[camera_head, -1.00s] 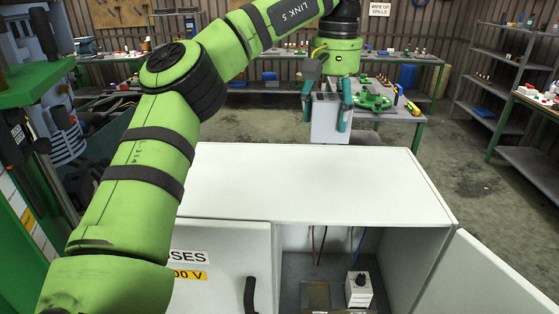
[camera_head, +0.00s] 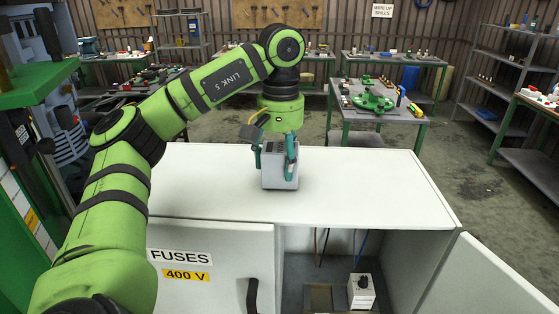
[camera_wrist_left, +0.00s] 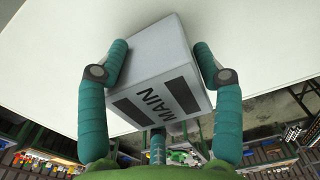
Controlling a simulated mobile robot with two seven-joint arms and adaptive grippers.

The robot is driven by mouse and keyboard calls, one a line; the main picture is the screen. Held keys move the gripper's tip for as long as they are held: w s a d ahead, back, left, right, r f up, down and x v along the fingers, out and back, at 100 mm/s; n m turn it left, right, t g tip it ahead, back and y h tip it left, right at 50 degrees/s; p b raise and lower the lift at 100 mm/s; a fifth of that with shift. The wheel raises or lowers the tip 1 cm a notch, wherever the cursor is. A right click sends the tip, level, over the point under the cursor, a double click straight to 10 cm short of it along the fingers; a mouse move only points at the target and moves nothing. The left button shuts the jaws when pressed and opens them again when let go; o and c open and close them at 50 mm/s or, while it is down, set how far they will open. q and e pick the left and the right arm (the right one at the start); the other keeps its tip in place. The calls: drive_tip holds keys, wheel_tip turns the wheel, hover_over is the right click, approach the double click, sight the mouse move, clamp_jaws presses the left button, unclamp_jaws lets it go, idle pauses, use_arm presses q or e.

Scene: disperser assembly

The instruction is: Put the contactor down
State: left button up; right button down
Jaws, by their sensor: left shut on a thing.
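In the left wrist view the contactor (camera_wrist_left: 158,66) shows the word MAIN and dark bars, between the fingers of the left gripper (camera_wrist_left: 160,62). My right gripper is not in view.
The cabinet below has a door marked FUSES 400 V (camera_head: 205,265) and an open compartment with a white box with a black knob (camera_head: 361,291). The cabinet top is clear around the contactor. A table with green parts (camera_head: 375,105) stands behind.

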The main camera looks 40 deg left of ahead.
use_arm(q)
drive_tip(key=shift+f, duration=0.25)
drive_tip(key=o, duration=1.6)
drive_tip(key=shift+f, duration=0.1)
drive_tip(key=shift+o, duration=0.2)
drive_tip(key=shift+d+r, duration=0.15)
drive_tip(key=shift+r, duration=6.05)
